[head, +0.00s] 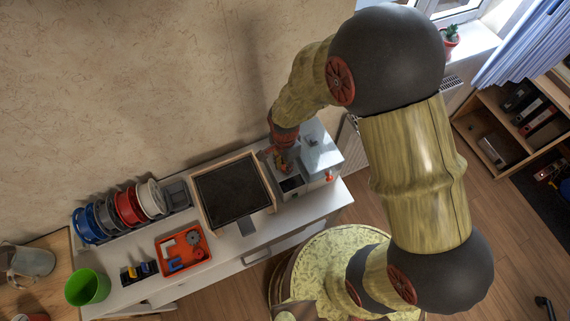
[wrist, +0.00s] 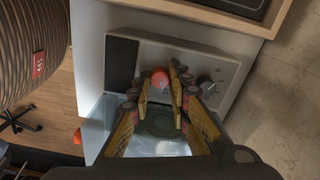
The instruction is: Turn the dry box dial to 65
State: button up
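The dry box (head: 322,153) stands at the right end of the white bench, with a clear, glassy top. In the wrist view its grey front panel (wrist: 222,64) carries a dark rectangle, a round red-orange knob (wrist: 160,78) and a black dial (wrist: 207,87) with marks around it. Which of the two is the task's dial, and its setting, I cannot read. My gripper (wrist: 162,74) is partly closed, with one fingertip on each side of the red-orange knob. Whether the fingers touch it is unclear. In the head view my gripper (head: 284,165) is over the box's left part.
A black plate in a wooden frame (head: 201,208) lies left of the dry box. Further left are filament spools (head: 128,207), a red tray (head: 196,261) and a green cup (head: 88,287). An orange-red part (head: 329,176) sticks out at the box's right side.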

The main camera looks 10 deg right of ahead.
jog(key=o, duration=0.5)
jog(key=shift+r, duration=0.1)
notch_tip(320, 180, up, 12)
dwell(0.5)
dwell(0.5)
